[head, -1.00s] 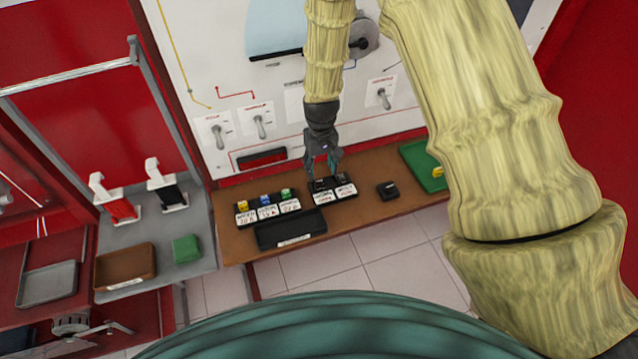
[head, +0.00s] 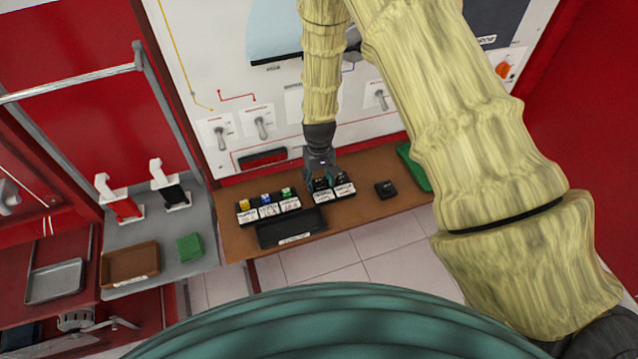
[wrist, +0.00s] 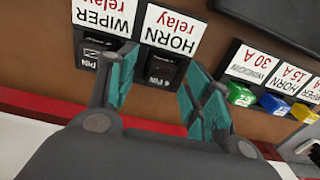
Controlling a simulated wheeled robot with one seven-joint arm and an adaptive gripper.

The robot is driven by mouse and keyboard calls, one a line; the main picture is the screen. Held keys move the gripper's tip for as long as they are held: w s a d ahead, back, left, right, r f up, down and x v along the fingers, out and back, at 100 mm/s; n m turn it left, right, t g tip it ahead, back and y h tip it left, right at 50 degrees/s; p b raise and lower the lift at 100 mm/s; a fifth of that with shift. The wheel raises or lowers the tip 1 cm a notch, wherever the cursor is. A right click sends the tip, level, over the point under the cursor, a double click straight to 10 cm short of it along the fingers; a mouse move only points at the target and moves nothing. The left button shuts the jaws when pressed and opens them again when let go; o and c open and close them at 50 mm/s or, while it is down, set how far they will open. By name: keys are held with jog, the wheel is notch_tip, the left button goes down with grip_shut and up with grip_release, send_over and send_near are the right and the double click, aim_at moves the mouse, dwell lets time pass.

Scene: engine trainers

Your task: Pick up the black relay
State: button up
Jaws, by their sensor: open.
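Two black relays sit side by side in labelled black holders on the brown shelf. The horn relay (wrist: 160,72) is between my gripper's teal fingers in the wrist view, and the wiper relay (wrist: 92,57) is just left of them. In the head view, the wiper relay (head: 342,178) is on the right, and the fingers partly hide the horn relay. My gripper (head: 324,179) points down at the holders; it also shows in the wrist view (wrist: 160,62). It is open, with nothing clamped. Finger contact with the relay cannot be told.
Yellow, blue and green fuses (head: 266,200) stand in a labelled row to the left. A black tray (head: 290,228) lies in front. A separate black block (head: 386,189) lies on the shelf (head: 365,212) to the right, near a green tray (head: 413,168). The switch panel (head: 235,105) rises behind.

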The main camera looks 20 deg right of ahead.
jog(key=shift+c, duration=0.2)
jog(key=c, duration=0.9)
jog(key=shift+c, duration=0.2)
jog(key=shift+r, duration=0.1)
jog(key=shift+r+b, duration=0.9)
jog(key=shift+r, duration=0.4)
jog(key=s+a+r+b, duration=0.1)
jog(key=s+a+b, duration=0.1)
jog(key=s, duration=0.6)
jog(key=s+a+r+b, duration=0.1)
jog(key=s+a+b, duration=0.15)
jog(key=s, duration=0.45)
notch_tip(320, 180, up, 6)
jog(key=p, duration=0.5)
jog(key=shift+s+d+r, duration=0.15)
jog(key=shift+s, duration=0.1)
